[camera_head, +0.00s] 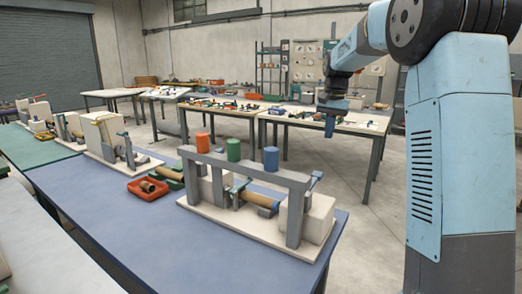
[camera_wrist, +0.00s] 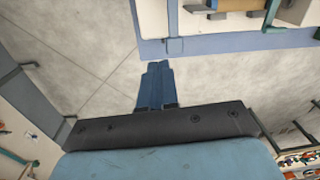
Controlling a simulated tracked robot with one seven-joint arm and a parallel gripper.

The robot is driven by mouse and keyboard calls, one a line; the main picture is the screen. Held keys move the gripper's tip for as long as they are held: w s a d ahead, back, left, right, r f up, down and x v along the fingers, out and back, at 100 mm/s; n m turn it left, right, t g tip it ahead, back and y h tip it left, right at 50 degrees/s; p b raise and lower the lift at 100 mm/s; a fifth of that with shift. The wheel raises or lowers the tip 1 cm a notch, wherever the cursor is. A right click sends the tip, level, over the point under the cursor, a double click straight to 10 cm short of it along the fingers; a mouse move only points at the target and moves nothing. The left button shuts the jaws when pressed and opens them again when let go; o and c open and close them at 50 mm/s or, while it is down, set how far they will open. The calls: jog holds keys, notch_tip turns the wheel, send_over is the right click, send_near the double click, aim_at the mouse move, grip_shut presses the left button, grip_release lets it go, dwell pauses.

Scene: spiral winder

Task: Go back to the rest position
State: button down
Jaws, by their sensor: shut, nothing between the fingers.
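My gripper (camera_head: 330,127) hangs from my raised arm in the head view, pointing down in front of the far tables and clear of the near bench. In the wrist view its blue fingers (camera_wrist: 157,84) are together and empty, over bare grey floor. The spiral winder (camera_head: 250,185) stands on the near blue bench, to the left of my arm. It has a grey frame on a white base, with an orange, a green and a blue cylinder on top and a tan roll beneath.
The blue bench (camera_head: 110,215) runs along the front left, with an orange bin (camera_head: 150,188) and more machines on it. Far tables (camera_head: 290,114) hold small parts. The floor (camera_head: 370,225) between the bench and my column is clear. A bench edge (camera_wrist: 240,43) shows near my fingers.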

jog(key=s+r+n+t, duration=0.1)
jog(key=s+r, duration=0.1)
jog(key=s, duration=0.8)
jog(key=s+r+n+t, duration=0.2)
jog(key=s, duration=0.8)
jog(key=s+f+n+t, duration=0.1)
jog(key=s+f, duration=0.2)
jog(key=s, duration=0.6)
jog(key=s+a+f+n+t, duration=0.1)
jog(key=s+f, duration=0.2)
jog(key=s, duration=0.6)
jog(key=shift+s+a+f+n, duration=0.15)
jog(key=shift+s+f+n, duration=0.15)
jog(key=shift+f, duration=0.1)
